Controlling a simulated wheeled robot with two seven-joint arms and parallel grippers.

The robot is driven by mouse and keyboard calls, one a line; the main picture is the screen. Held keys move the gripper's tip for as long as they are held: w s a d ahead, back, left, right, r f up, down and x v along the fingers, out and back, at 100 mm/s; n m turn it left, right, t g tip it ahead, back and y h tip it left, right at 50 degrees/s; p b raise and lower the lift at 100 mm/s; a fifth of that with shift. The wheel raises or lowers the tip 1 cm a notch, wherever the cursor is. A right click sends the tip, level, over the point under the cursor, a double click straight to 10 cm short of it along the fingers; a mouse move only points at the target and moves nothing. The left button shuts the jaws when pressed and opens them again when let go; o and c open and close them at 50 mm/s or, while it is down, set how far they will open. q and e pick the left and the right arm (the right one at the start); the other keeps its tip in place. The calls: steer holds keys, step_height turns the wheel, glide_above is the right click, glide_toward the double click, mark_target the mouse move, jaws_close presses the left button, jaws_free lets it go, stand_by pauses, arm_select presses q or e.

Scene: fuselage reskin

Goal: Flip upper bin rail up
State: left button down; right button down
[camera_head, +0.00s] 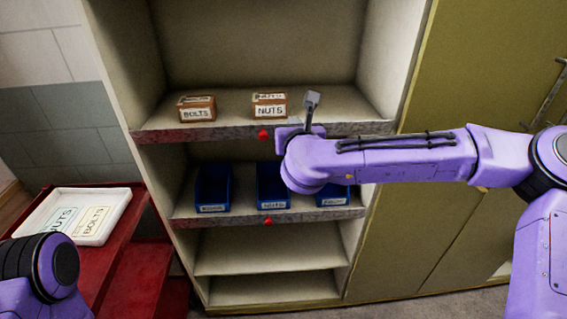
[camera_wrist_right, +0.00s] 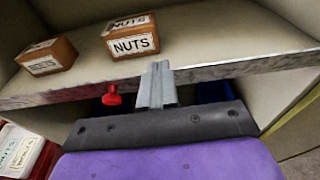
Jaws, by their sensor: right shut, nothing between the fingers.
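The upper bin rail (camera_head: 205,134) is a worn grey strip along the front edge of the upper shelf, level with or below the shelf surface. A red knob (camera_head: 263,134) sits on it left of my right gripper (camera_head: 312,99). In the right wrist view, the rail (camera_wrist_right: 235,68) runs behind my right gripper (camera_wrist_right: 157,72), and the red knob (camera_wrist_right: 111,96) is to the left. The right gripper is shut and empty, with its fingertips overlapping the rail in view; contact cannot be told. My left arm shows at bottom left, but its gripper is out of view.
Boxes of bolts (camera_head: 197,108) and nuts (camera_head: 269,106) stand on the upper shelf. Blue bins (camera_head: 213,188) stand on the shelf below, behind a lower rail (camera_head: 220,219) with another red knob. A white tray (camera_head: 118,222) lies on a red cart (camera_head: 118,250) at left.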

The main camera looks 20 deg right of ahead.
steer(key=shift+w+d+r+b, duration=0.1)
steer(key=shift+w+r+b, duration=0.1)
steer(key=shift+w+b, duration=0.2)
steer(key=shift+w+d+r+b, duration=0.1)
steer(key=shift+w+r+b, duration=0.15)
steer(key=shift+w, duration=0.2)
steer(key=shift+r, duration=0.1)
